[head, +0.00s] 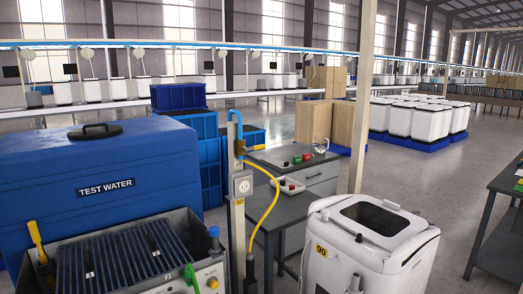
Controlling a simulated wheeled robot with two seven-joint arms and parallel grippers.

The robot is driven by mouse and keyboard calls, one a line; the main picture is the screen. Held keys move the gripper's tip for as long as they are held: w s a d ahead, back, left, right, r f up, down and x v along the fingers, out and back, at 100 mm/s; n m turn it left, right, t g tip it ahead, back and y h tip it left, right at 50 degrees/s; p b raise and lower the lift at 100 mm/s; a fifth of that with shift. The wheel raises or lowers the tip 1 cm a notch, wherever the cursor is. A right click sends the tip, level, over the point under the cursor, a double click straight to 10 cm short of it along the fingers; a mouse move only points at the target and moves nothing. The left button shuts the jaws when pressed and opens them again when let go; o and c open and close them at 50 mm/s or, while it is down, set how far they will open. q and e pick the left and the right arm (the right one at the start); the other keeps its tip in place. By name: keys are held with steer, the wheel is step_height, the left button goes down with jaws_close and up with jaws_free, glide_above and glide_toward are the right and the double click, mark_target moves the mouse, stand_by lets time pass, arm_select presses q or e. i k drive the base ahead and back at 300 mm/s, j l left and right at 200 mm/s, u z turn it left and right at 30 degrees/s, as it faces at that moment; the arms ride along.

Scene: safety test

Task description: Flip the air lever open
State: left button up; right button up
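A grey post (238,215) stands in the middle foreground. Near its top is a blue upright handle (237,122), which looks like the air lever; its exact setting is too small to tell. A yellow fitting and hose (277,185) run from beside it and curve down the right side of the post. Neither of my grippers is in view.
A blue TEST WATER tank (105,165) and a slatted basin (120,255) stand to the left. A white washing machine (368,245) is at the right front. Open floor lies at the right.

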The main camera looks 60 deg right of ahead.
mark_target(260, 146)
steer(key=z, duration=2)
